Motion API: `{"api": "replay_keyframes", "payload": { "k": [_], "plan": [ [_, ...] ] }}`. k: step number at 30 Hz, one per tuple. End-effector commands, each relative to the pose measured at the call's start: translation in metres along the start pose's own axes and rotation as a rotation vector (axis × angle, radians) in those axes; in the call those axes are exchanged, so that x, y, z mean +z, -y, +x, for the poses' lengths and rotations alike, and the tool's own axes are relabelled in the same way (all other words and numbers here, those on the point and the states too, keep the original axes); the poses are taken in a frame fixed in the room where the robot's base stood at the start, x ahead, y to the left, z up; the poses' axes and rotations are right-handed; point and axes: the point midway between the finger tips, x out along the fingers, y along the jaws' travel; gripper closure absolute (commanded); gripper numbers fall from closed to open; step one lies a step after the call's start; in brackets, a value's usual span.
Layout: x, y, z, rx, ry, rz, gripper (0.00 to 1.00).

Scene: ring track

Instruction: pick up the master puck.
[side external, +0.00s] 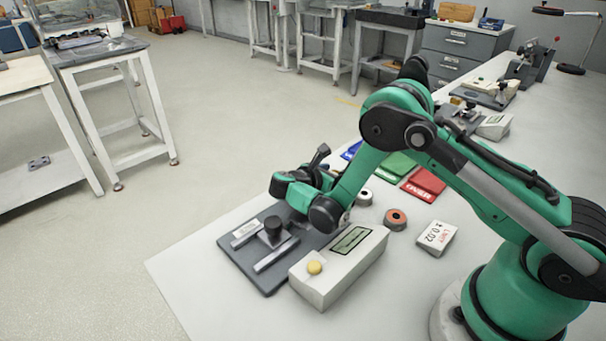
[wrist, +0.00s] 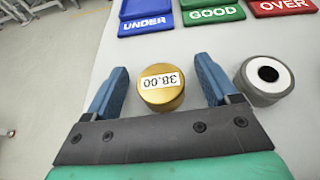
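The master puck is a gold disc (wrist: 161,88) with a white label reading 38.00, upside down in the wrist view. It lies on the light table top. My gripper (wrist: 162,68) is open, with one blue finger on each side of the puck. Gaps show between the puck and both fingers, and nothing is held. I cannot tell how far the fingers are above the table. In the side external view my arm reaches down over the table, and I cannot make out the puck there.
A grey ring (wrist: 265,76) lies right of the right finger. Blue UNDER (wrist: 146,14), green GOOD (wrist: 212,12) and red OVER (wrist: 283,6) trays lie beyond. The side view shows a dark gauge plate (side external: 246,265), a display box (side external: 340,268), an orange-topped ring (side external: 396,219) and a tolerance block (side external: 436,238).

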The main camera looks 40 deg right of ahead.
Motion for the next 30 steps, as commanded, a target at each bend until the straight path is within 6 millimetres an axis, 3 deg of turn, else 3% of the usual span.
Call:
{"api": "replay_keyframes", "payload": {
  "k": [1, 6, 8, 22, 26, 30],
  "plan": [
    [0.000, 0.000, 0.000, 0.000, 0.000, 0.000, 0.37],
    [0.000, 0.000, 0.000, 0.000, 0.000, 0.000, 0.85],
    [0.000, 0.000, 0.000, 0.000, 0.000, 0.001, 1.00],
    [0.007, 0.000, -0.003, 0.000, 0.000, 0.001, 1.00],
    [0.021, 0.000, -0.009, 0.000, 0.000, 0.001, 1.00],
    [0.049, 0.000, -0.021, 0.000, 0.000, 0.001, 1.00]
  ]
}}
